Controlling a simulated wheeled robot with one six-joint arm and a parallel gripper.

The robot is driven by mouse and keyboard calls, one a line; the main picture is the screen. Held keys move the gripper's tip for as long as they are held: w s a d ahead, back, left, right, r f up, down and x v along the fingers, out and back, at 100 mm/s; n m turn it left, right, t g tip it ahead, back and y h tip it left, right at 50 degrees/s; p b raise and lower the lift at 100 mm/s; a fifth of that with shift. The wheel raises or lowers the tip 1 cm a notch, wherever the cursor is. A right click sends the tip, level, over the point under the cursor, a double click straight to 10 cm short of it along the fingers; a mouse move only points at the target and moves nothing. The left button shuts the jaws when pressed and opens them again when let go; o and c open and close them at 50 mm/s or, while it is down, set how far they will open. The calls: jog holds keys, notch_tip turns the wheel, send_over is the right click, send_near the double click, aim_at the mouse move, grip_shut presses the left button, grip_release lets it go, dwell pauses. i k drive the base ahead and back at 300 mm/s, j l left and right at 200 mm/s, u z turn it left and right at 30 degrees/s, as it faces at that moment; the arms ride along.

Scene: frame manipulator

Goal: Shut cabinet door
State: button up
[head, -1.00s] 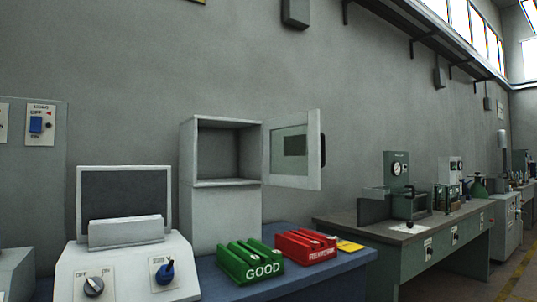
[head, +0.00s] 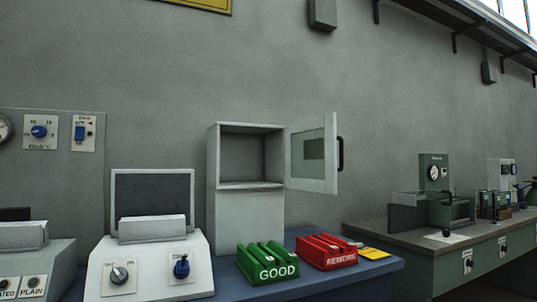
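The grey cabinet (head: 249,222) stands upright on the blue bench against the wall. Its upper compartment (head: 248,157) is uncovered and looks empty. The cabinet door (head: 327,178) hangs open, swung out to the right of the compartment. It has a window pane with a dark patch and a dark handle (head: 340,154) at its free right edge. My gripper is not in view.
A green GOOD tray (head: 267,263) and a red REWORK tray (head: 327,252) sit on the blue bench (head: 380,267) below the door. A control console (head: 150,265) is left of the cabinet. Another bench (head: 400,230) with gauges stands right. The space around the door looks clear.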

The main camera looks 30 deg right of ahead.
aim_at(313, 149)
jog(key=l+u, duration=0.35)
jog(key=l, duration=0.95)
jog(key=l+u, duration=0.3)
jog(key=l, duration=1.05)
jog(key=k+l, duration=0.1)
jog(key=l, duration=0.4)
jog(key=k+l, duration=0.1)
jog(key=l, duration=0.95)
jog(key=k, duration=0.6)
